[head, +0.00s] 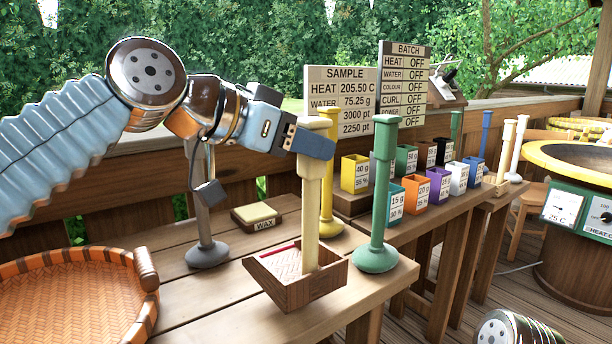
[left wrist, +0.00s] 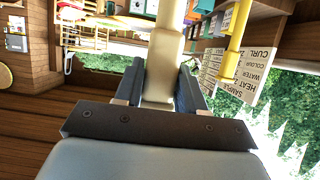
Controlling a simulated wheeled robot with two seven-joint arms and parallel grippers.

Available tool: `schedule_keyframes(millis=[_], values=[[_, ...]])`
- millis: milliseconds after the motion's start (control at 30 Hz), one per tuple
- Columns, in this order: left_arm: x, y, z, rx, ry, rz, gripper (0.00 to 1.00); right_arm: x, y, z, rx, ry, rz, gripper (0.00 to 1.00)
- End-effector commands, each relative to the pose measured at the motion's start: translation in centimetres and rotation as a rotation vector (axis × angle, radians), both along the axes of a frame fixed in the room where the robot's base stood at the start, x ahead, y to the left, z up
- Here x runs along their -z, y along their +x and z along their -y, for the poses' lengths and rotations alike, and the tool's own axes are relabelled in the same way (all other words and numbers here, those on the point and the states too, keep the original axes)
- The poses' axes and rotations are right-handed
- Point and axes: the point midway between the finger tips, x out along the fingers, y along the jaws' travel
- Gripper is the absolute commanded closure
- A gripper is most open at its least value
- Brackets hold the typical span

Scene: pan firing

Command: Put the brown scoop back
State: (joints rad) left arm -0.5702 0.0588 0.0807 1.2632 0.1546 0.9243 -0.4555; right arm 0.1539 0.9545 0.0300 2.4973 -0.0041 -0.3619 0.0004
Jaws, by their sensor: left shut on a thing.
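The brown scoop (head: 330,281) is an open wooden tray with a pale, red-marked inside, at the front of the near table. A tall cream handle (head: 312,200) rises upright from it. My left gripper (head: 308,143) is shut on the handle near its top. In the left wrist view the cream handle (left wrist: 166,55) stands between the two fingers (left wrist: 163,95). Whether the scoop touches the tabletop or hangs just above it, I cannot tell.
A green post (head: 381,190) stands close right of the scoop, a yellow post (head: 329,190) behind it and a grey post (head: 207,225) to its left. A wax block (head: 264,223) and a woven orange basket (head: 70,295) lie left. Several coloured cups (head: 415,190) stand right.

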Motion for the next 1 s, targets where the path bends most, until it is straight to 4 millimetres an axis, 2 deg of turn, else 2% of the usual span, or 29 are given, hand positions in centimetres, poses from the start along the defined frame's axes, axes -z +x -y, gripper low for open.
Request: schedule_keyframes(millis=[133, 233, 533, 567, 700, 1000], values=[[2.1, 1.6, 0.1, -0.002, 0.001, -0.004, 1.0, 0.5, 0.0, 0.0, 0.0, 0.0, 0.0, 0.57], [3.7, 1.5, 0.1, -0.002, 0.0, -0.002, 1.0, 0.9, 0.0, 0.0, 0.001, -0.001, 0.0, 0.57], [4.4, 1.5, 0.1, -0.001, -0.001, 0.0, 1.0, 0.7, 0.0, 0.0, 0.001, -0.001, 0.0, 0.57], [4.5, 1.5, 0.1, -0.001, 0.0, -0.001, 0.56, 0.7, 0.0, 0.0, 0.001, -0.001, 0.0, 0.57], [4.5, 1.5, 0.1, -0.001, 0.0, -0.001, 0.35, 0.7, 0.0, 0.0, 0.001, -0.001, 0.0, 0.57], [4.7, 1.5, 0.2, 0.0, 0.0, -0.001, 0.35, 0.9, 0.0, 0.0, 0.001, -0.001, 0.0, 0.57]])
